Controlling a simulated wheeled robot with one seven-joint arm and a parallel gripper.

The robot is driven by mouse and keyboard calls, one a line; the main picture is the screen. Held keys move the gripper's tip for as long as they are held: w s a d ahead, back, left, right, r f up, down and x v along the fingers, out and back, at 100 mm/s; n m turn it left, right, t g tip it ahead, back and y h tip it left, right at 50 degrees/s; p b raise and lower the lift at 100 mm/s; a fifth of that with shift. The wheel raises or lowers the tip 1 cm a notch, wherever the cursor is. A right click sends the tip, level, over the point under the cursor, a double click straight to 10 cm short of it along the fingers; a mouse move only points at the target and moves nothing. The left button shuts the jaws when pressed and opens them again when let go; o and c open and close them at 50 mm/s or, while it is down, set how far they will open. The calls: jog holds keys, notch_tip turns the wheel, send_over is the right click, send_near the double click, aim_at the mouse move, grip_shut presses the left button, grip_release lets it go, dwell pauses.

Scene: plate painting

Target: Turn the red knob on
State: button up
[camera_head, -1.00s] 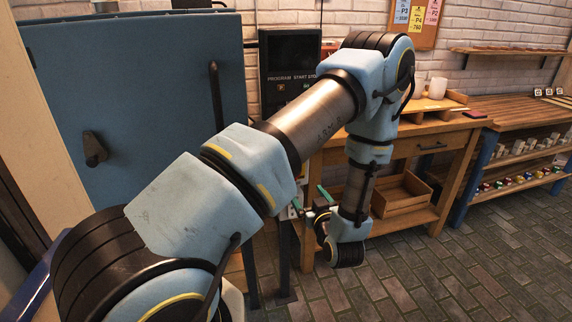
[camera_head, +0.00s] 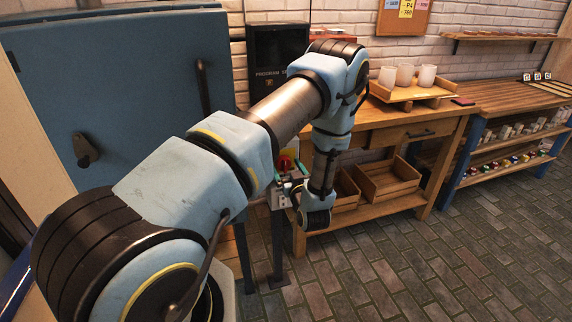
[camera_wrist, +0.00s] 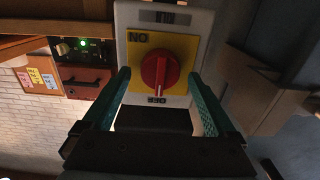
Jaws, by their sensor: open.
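The red knob (camera_wrist: 160,70) sits on a yellow plate (camera_wrist: 190,46) on a pale switch box (camera_wrist: 125,18). In the wrist view, the picture is upside down. The knob's white mark points at the OFF label (camera_wrist: 157,99); the ON label (camera_wrist: 138,38) is at the plate's upper left. My gripper (camera_wrist: 161,75) is open, with one green finger to each side of the knob. Gaps show between fingers and knob; its depth from the knob is hard to tell. In the head view the knob (camera_head: 286,162) shows small, partly hidden by my arm.
A blue cabinet (camera_head: 130,90) stands left of the switch box. A dark panel (camera_head: 277,55) is behind. A wooden workbench (camera_head: 375,128) with white cups (camera_head: 405,74) and wooden crates (camera_head: 388,180) stands to the right. The brick floor (camera_head: 400,265) in front is clear.

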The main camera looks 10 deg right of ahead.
jog(key=c, duration=1.4)
